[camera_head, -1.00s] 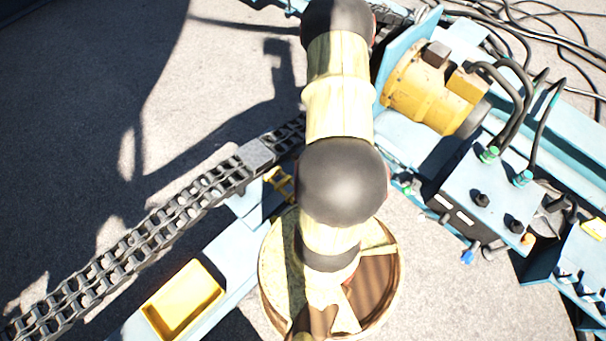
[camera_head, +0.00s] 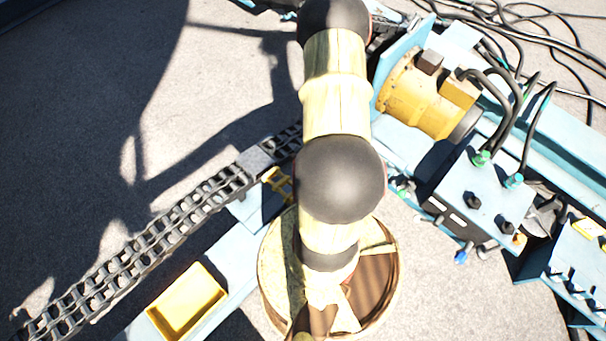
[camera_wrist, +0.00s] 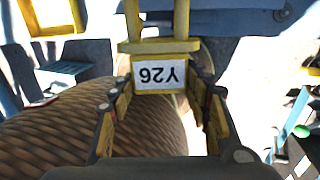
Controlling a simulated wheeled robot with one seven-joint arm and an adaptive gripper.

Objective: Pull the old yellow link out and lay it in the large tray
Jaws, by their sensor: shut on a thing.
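The yellow link (camera_wrist: 161,47) is a fork with two prongs, a crossbar and a white label that reads Y26 upside down in the wrist view. My gripper (camera_wrist: 164,94) is shut on its label end, one finger on each side. The prongs point to the top of the picture, against blue metal; I cannot tell whether their ends are still seated. In the head view, part of the link (camera_head: 277,183) shows left of my arm, which hides my gripper. A yellow rectangular tray (camera_head: 220,296) lies on the blue beam at lower left, looking empty; it also shows in the wrist view (camera_wrist: 31,19).
The round reel (camera_head: 267,268) stands beneath my arm, its wound coil (camera_wrist: 75,130) close beside my left finger. A black chain (camera_head: 150,238) runs along the beam. A yellow motor (camera_head: 415,98) and a hosed blue box (camera_head: 488,185) stand to the right.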

